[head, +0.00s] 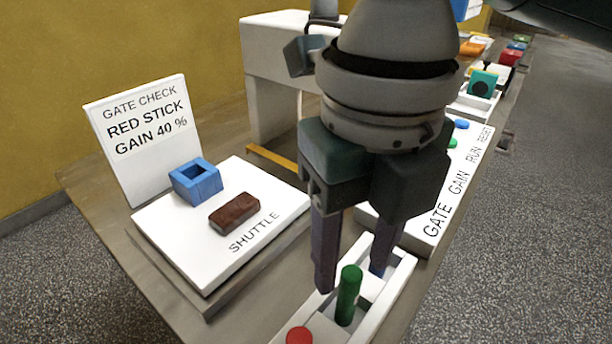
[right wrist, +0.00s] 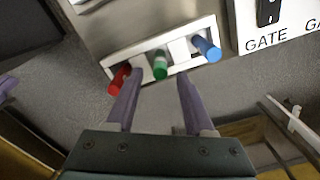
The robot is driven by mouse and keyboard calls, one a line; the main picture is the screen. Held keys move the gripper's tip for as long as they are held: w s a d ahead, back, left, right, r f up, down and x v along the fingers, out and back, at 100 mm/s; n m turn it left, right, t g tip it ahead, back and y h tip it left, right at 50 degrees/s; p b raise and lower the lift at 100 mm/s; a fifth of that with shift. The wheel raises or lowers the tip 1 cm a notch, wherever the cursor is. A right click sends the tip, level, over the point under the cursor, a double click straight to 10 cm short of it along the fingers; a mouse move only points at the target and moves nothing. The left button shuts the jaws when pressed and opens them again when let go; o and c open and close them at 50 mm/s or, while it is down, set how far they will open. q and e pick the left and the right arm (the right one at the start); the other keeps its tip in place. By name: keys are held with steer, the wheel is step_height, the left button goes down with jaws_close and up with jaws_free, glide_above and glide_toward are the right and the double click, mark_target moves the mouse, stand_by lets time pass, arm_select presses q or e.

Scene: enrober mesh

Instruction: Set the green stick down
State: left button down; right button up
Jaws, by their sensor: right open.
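The green stick (head: 347,296) stands upright in a white rack (head: 396,292) at the front of the table. It also shows in the right wrist view (right wrist: 160,64), between a red stick (right wrist: 118,79) and a blue stick (right wrist: 207,48). In the head view only the red stick's top (head: 299,336) shows, and the blue stick is mostly hidden. My right gripper (head: 352,278) is open, its fingers on either side of the green stick with gaps between. In the wrist view the fingertips (right wrist: 156,85) look apart from the stick. My left gripper is not in view.
A white shuttle board (head: 165,248) carries a blue square ring (head: 196,182) and a brown bar (head: 234,213). A sign (head: 140,165) reads "RED STICK GAIN 40 %". A white control panel (head: 425,243) labelled GATE, GAIN, RUN, RESET lies right of the gripper.

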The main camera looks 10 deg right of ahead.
step_height(320, 180, up, 9)
steer(key=shift+r+p, duration=0.15)
steer(key=shift+p, duration=0.25)
